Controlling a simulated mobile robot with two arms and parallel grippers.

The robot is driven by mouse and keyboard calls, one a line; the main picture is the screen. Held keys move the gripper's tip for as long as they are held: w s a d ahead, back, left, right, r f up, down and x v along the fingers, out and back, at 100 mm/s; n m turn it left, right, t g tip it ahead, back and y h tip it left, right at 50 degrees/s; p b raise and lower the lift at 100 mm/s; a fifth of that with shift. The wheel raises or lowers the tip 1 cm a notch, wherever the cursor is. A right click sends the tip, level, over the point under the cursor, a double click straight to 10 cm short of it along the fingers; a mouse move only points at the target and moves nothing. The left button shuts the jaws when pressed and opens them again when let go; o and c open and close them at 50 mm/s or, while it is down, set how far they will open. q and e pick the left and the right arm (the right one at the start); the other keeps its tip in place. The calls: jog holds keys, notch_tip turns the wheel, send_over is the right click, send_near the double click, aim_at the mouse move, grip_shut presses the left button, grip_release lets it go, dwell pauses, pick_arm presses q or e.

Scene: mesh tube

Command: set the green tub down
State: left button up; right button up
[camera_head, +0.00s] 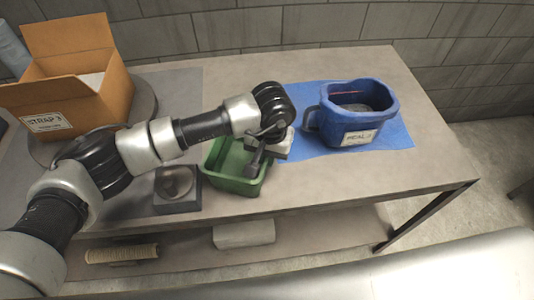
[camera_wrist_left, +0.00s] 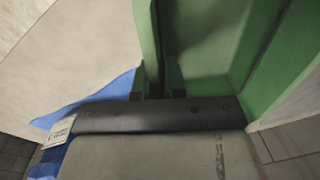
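The green tub (camera_head: 240,185) is at the front middle of the table in the head view, open side up. It also shows large in the left wrist view (camera_wrist_left: 215,45). My left gripper (camera_head: 258,163) is at the tub's right side. In the wrist view the left gripper's fingers (camera_wrist_left: 158,94) are on both sides of the tub's wall, shut on it. The tub's inside looks empty where it shows. I cannot tell whether its base touches the table. My right gripper is in neither view.
A blue bin (camera_head: 321,122) with a label stands on a blue mat (camera_head: 395,135) to the right. A cardboard box (camera_head: 110,88) is at the back left. A grey block with a round hollow (camera_head: 176,200) is just left of the tub. The table's right front (camera_head: 400,170) is clear.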

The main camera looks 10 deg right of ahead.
pick_arm(q)
jog(key=shift+o, duration=1.4)
jog(key=shift+r, duration=0.4)
notch_tip(320, 180, up, 12)
jog(key=b, duration=0.2)
jog(key=shift+s+d+f, duration=0.15)
jog(key=shift+d+f, duration=0.05)
jog(key=shift+d, duration=0.15)
